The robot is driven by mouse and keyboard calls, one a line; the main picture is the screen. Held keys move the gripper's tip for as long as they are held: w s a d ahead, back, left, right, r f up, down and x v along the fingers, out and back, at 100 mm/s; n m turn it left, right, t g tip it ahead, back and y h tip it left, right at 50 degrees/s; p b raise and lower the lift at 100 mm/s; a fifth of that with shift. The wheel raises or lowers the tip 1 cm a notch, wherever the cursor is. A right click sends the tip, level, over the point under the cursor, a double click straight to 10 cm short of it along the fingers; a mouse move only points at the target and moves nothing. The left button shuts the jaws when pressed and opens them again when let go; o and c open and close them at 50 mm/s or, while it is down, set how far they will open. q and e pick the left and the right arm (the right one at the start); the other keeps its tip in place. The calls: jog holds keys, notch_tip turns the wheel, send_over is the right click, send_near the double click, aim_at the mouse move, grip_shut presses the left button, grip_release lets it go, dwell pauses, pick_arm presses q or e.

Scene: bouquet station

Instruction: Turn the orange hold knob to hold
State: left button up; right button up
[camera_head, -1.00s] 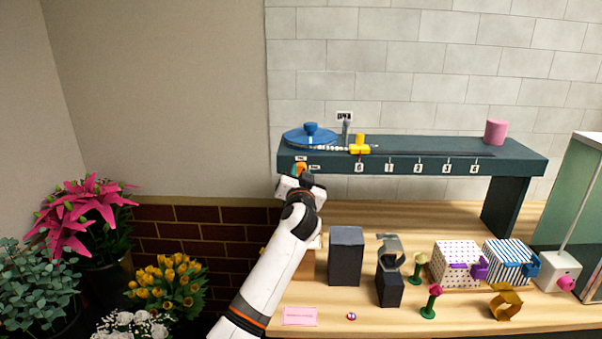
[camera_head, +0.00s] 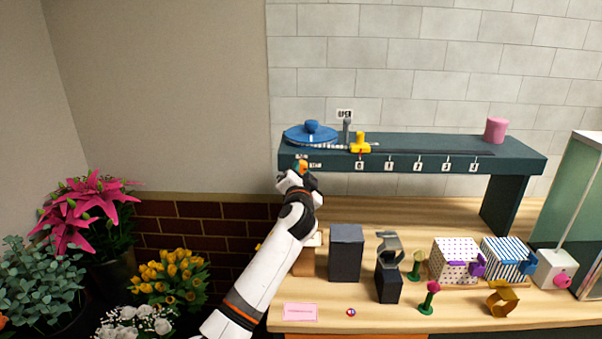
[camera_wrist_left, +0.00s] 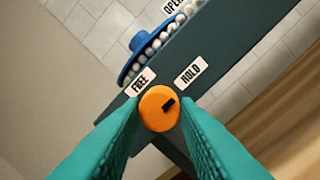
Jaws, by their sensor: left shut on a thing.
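The orange hold knob (camera_head: 303,167) is on the front face of the dark shelf, at its left end. In the left wrist view the knob (camera_wrist_left: 153,117) sits between the teal fingers of my left gripper (camera_wrist_left: 160,112), which is shut on it. A black mark on the knob points to the right and slightly up, on the side of the HOLD label (camera_wrist_left: 191,74). The FREE label (camera_wrist_left: 140,81) is above left of the knob. In the head view my left gripper (camera_head: 303,174) reaches up to the knob from below and partly covers it. My right gripper is not in view.
On the shelf (camera_head: 430,150) are a blue disc (camera_head: 309,136), a yellow slider (camera_head: 360,144) and a pink cylinder (camera_head: 496,130). An OPEN sign (camera_head: 344,114) stands behind. Below, dark blocks (camera_head: 346,252) and patterned boxes (camera_head: 455,261) stand on the wooden table right of my arm.

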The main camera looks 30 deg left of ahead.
pick_arm(q)
jog(key=shift+f, duration=0.1)
jog(key=o, duration=1)
jog(key=shift+c, duration=0.2)
jog(key=b+v, duration=0.2)
jog(key=v, duration=1)
jog(key=shift+b, duration=0.3)
